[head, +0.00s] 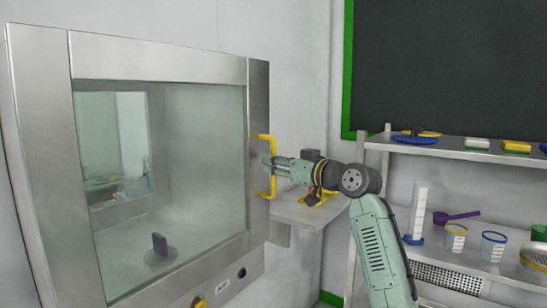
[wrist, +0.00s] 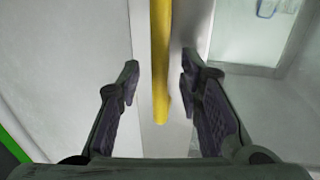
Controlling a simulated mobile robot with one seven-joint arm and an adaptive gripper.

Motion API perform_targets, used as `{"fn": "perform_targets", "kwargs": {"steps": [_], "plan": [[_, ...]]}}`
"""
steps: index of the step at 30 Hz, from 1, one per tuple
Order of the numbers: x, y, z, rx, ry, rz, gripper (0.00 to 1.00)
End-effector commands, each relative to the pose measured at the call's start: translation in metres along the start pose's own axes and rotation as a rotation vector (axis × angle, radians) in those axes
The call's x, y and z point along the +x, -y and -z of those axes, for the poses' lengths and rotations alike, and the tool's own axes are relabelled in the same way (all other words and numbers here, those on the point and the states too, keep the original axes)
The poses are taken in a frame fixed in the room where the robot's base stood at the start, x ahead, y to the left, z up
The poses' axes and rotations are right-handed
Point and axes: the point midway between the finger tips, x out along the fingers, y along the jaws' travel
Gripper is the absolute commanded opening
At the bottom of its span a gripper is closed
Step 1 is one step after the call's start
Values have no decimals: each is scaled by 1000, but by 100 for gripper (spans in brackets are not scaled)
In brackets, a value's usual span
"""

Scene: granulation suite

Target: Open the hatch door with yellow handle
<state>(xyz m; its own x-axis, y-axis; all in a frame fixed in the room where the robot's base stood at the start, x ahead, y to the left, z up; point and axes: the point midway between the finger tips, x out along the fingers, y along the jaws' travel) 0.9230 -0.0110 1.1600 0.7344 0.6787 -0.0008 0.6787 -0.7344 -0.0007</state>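The hatch door (head: 160,65) has a steel frame around a glass pane and looks shut in the head view. Its yellow handle (head: 273,166) is an upright bar at the right edge of the door. It also shows in the wrist view as a yellow bar (wrist: 160,60). My gripper (head: 268,160) is at the handle, reaching in from the right. In the wrist view my gripper (wrist: 158,85) is open, with one finger on each side of the bar and gaps between. The fingertips in the head view are partly hidden by the handle.
A small shelf (head: 297,212) lies beneath my wrist. A steel rack (head: 450,152) with cups, a cylinder and a purple scoop (head: 457,216) stands at right. A green-framed board (head: 347,70) hangs behind.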

Motion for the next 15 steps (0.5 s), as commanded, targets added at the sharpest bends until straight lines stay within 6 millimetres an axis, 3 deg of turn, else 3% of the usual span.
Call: {"fn": "perform_targets", "kwargs": {"steps": [5, 13, 15], "plan": [[13, 0, 1, -1, 0, 0, 33], [14, 0, 0, -1, 0, 0, 33], [14, 0, 0, -1, 0, 0, 29]]}}
